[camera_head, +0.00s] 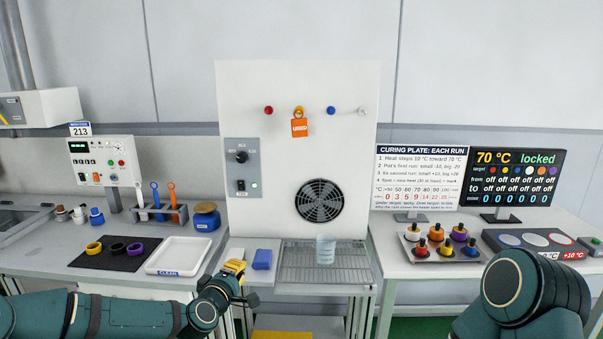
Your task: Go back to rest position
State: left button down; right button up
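My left arm comes in from the lower left.
A white panel (255,85) stands behind a metal rack (350,275) with a clear cup (326,249). Left are a white tray (178,256) and black mat (105,262). Right are a tray of capped bottles (412,240) and a display (516,178). The blue block (262,259) sits beside the rack.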

pick_arm(q)
jog(key=s+d+f+m+g+h, duration=0.1)
jog(key=s+d+f+m+g, duration=0.25)
jog(key=s+f, duration=0.4)
jog(key=s+d+f+m+g+h, duration=0.1)
jog(key=s+d+f+m+g, duration=0.35)
jog(key=f, duration=0.45)
jog(key=s+f+m+g+y, duration=0.1)
jog(key=s+f, duration=0.4)
jog(key=s, duration=0.5)
jog(key=s+a+f+m+g, duration=0.1)
jog(key=s+f+m+g, duration=0.2)
jog(key=s, duration=0.8)
jog(key=shift+s+a+f+g+y, duration=0.35)
jog(key=shift+f+g, duration=0.5)
jog(key=shift+g, duration=0.35)
jog(key=shift+w, duration=0.1)
